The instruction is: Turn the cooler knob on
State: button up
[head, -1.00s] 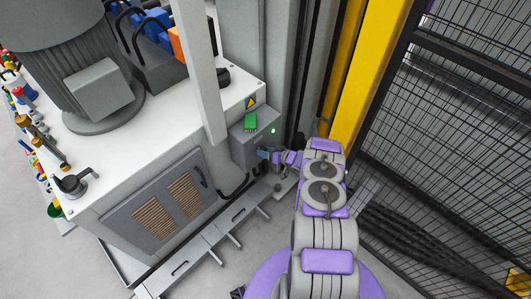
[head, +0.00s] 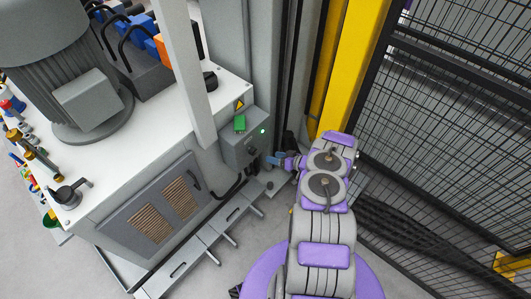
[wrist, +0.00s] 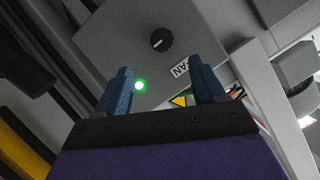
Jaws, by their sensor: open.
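The cooler knob (wrist: 162,39) is a small round black knob with a white mark toward its lower left in the wrist view. In the head view, my gripper (head: 272,160) is just right of the control box (head: 240,152); the knob is not visible there.
A green light (wrist: 139,86) glows on the box; it also shows in the head view (head: 263,131). The box is on the side of a white machine cabinet (head: 140,130). A yellow post (head: 350,70) and black mesh fence (head: 460,130) stand to the right.

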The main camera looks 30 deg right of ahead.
jog(key=p+v, duration=0.1)
jog(key=v, duration=0.5)
jog(key=shift+f, duration=0.1)
dwell(0.4)
